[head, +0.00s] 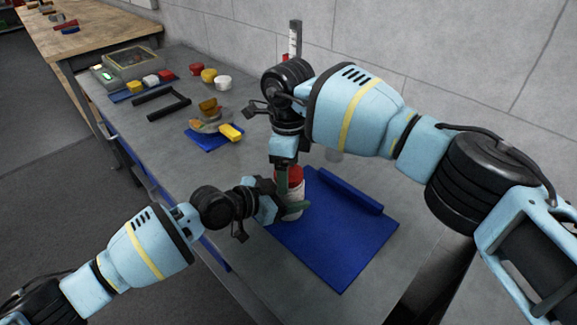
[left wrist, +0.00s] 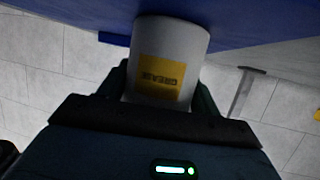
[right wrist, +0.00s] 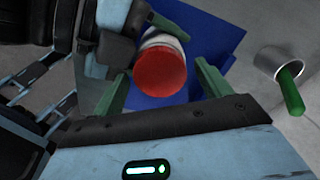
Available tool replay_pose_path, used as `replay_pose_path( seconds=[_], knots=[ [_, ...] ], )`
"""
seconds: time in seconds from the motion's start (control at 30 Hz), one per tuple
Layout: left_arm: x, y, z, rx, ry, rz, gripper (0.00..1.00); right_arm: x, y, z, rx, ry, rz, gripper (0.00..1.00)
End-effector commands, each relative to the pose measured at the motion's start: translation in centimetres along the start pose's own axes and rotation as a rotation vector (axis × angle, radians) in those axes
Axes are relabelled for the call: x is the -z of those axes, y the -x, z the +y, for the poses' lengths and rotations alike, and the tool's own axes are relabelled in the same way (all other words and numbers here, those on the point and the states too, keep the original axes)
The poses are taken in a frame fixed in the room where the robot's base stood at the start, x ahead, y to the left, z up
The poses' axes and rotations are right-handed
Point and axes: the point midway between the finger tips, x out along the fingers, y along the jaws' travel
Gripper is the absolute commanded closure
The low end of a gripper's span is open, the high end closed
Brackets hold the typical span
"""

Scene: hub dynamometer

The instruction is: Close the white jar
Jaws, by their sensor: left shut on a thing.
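The white jar (head: 294,203) stands upright on the blue mat, and its yellow GREASE label shows in the left wrist view (left wrist: 162,72). A red lid (head: 294,176) sits at its top; it also shows from above in the right wrist view (right wrist: 160,73). I cannot tell whether the lid is tight. My left gripper (head: 284,208) is shut on the jar's body from the side. My right gripper (right wrist: 160,88) points down from above, open, with its green fingers apart on either side of the lid and not visibly touching it.
The blue mat (head: 345,245) has a raised blue bar (head: 345,189) at its back. A metal cup with a green-handled tool (right wrist: 291,93) stands near the mat. Yellow items (head: 230,132), a black bracket (head: 160,104) and several small colored lids lie farther left. The mat's front is clear.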

Motion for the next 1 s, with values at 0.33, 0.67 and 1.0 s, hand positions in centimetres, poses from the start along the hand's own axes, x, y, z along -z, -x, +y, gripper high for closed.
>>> replay_pose_path(
  seconds=[0.33, 0.67, 1.0],
  knots=[
    [0.0, 0.0, 0.0, 0.0, 0.001, 0.001, 1.0, 0.0, 1.3, 0.0, 0.002, 0.001, -0.001, 0.23],
    [0.0, 0.0, 0.0, 0.0, 0.001, 0.001, 1.0, 0.0, 4.5, 0.0, 0.001, 0.001, 0.001, 0.23],
    [0.0, 0.0, 0.0, 0.0, 0.001, 0.001, 1.0, 0.0, 4.5, 0.0, 0.0, 0.016, 0.0, 0.26]
  ],
)
